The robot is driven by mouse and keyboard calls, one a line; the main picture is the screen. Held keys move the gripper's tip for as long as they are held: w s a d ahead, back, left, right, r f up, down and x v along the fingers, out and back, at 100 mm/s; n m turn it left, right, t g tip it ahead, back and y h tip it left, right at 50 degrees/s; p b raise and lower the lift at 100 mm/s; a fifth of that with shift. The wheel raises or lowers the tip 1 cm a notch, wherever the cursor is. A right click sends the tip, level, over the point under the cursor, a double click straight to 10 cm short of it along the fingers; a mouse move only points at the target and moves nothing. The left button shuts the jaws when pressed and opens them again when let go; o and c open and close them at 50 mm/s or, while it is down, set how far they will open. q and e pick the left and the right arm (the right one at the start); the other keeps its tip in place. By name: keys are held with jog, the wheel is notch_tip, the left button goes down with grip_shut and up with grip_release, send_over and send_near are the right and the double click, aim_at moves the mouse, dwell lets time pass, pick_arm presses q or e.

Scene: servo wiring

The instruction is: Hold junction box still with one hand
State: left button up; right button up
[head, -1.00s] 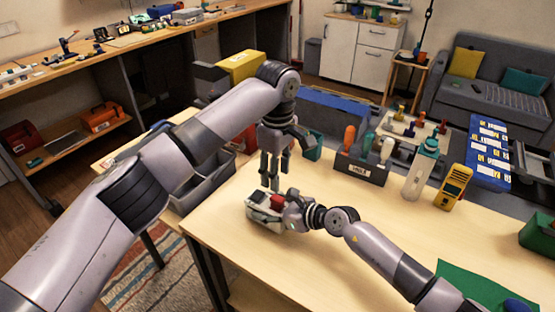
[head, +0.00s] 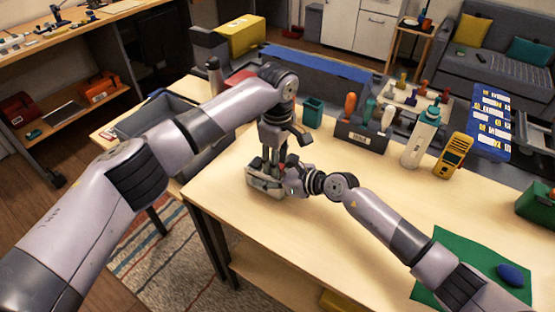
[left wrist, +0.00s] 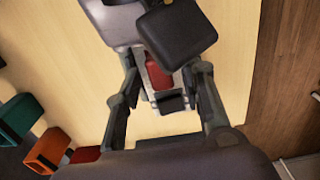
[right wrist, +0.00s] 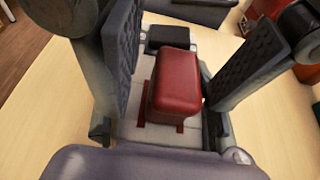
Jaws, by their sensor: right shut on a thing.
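The junction box (head: 262,181) is a small pale box near the table's left edge. In the right wrist view, a red block (right wrist: 175,85) and a black block (right wrist: 168,38) sit on its pale body (right wrist: 143,72). My right gripper (head: 284,181) comes in from the right and is shut on the box, one finger along each side. My left gripper (head: 271,163) points down over the box. Its fingers stand apart on either side of the red block in the left wrist view (left wrist: 166,90), so it looks open. The grippers partly hide the box in the head view.
A labelled tool holder (head: 362,136), a white bottle (head: 421,138) and a yellow meter (head: 453,154) stand at the back of the table. A green mat (head: 440,262) lies at the front right. The table's middle is bare.

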pick_arm(q)
grip_shut()
dwell(0.6)
